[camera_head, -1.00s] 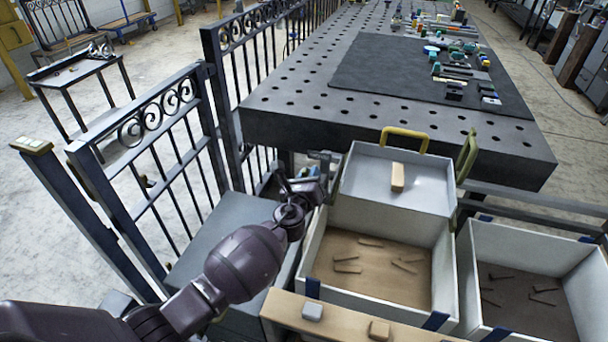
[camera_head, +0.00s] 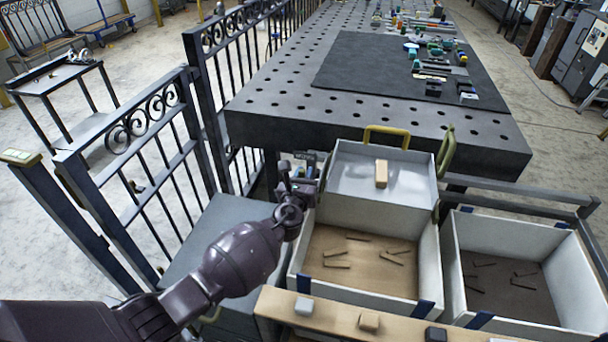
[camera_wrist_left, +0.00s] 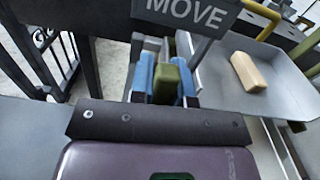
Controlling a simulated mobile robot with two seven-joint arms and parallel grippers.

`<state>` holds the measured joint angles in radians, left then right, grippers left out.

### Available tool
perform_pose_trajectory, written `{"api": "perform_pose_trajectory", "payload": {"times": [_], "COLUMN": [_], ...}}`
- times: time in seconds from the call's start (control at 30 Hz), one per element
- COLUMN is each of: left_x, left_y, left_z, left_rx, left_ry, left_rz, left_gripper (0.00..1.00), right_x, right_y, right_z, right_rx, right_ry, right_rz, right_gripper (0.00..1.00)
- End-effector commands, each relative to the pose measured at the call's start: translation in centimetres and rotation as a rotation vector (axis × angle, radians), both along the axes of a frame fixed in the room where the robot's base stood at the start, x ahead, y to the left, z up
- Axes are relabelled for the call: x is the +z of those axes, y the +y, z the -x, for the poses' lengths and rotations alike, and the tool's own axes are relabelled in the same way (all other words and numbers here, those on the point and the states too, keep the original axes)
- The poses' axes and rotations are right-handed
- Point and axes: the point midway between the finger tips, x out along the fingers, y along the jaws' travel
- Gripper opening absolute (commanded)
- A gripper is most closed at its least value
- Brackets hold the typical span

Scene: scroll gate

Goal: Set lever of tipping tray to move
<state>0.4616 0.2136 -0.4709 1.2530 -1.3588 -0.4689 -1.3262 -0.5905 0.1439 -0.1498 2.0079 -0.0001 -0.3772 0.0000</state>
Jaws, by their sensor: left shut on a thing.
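My left gripper (camera_head: 300,180) is at the left side of the tipping tray (camera_head: 347,172). In the left wrist view its two blue fingers (camera_wrist_left: 166,82) are closed on an olive-green lever (camera_wrist_left: 168,85), one on each side. A dark sign reading MOVE (camera_wrist_left: 187,14) stands just beyond the fingers. The pale grey tray also shows in the wrist view (camera_wrist_left: 275,90) and holds a beige block (camera_head: 381,174). In the head view the lever is hidden by the gripper. My right gripper is not in view.
Below the tray is an open bin (camera_head: 390,270) with several small brown strips, and a second bin (camera_head: 520,310) stands to its right. A wooden ledge (camera_head: 340,314) runs in front. A dark iron gate (camera_head: 135,180) stands left, and a perforated table (camera_head: 300,125) behind.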

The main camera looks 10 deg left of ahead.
Motion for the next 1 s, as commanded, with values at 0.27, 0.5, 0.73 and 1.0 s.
{"api": "perform_pose_trajectory", "payload": {"times": [0.27, 0.5, 0.73, 1.0], "left_x": [-0.1, -0.1, 0.0, 0.1], "left_y": [0.0, 0.0, 0.1, 0.2], "left_z": [0.1, 0.0, 1.2, 5.7], "left_rx": [-0.001, -0.001, -0.001, -0.001], "left_ry": [0.001, 0.000, 0.000, 0.000], "left_rz": [-0.007, -0.004, -0.003, -0.003], "left_gripper": [0.41, 0.43, 0.43, 0.43], "right_x": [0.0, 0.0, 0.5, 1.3], "right_y": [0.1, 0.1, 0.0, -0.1], "right_z": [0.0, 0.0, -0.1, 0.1], "right_rx": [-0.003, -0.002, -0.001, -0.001], "right_ry": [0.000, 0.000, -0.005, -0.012], "right_rz": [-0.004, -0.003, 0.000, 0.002], "right_gripper": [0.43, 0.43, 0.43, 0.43]}}
